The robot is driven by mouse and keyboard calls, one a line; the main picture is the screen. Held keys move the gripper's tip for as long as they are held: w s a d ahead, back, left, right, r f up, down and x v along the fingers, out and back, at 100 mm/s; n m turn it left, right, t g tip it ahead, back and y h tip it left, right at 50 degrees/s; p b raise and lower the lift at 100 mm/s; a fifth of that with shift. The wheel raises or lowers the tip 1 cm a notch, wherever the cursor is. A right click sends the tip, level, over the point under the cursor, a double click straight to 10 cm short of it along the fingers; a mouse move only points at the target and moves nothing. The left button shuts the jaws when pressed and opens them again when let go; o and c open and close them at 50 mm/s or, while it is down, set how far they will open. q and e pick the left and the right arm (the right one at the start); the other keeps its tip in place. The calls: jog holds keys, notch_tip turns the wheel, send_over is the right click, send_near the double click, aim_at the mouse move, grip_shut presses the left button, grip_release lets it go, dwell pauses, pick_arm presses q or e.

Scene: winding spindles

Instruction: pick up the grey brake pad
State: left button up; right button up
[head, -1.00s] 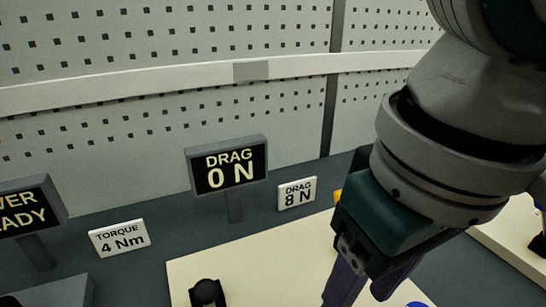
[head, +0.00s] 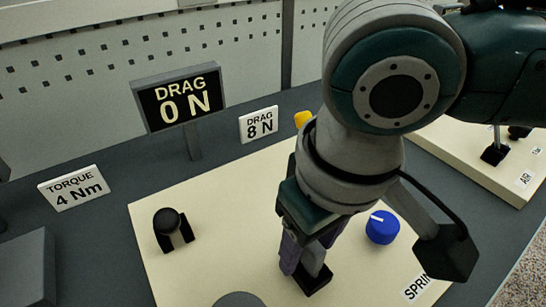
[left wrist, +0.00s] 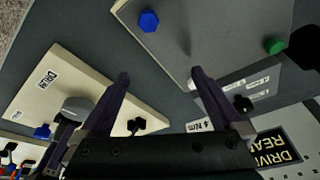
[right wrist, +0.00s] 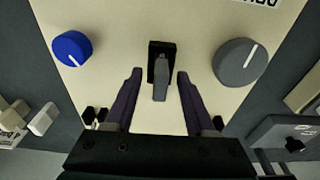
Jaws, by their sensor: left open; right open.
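The grey brake pad (right wrist: 160,82) appears to be the small grey block at a black holder (right wrist: 161,50) on the cream panel. In the right wrist view it lies between the two fingers of my right gripper (right wrist: 159,75), which is open with a gap on each side. In the head view my right gripper (head: 304,264) points down at the black holder (head: 316,282), and its fingers and arm hide the pad. My left gripper (left wrist: 160,80) is open and empty in its wrist view, away from the pad.
A blue knob (head: 382,227) and a grey knob (right wrist: 240,62) flank the holder. The drag display (head: 180,102) reads 0 N, beside a "DRAG 8 N" sign (head: 259,124).

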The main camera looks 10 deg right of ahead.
grip_shut()
dwell(0.3)
jog(key=shift+r, duration=0.15)
dwell(0.3)
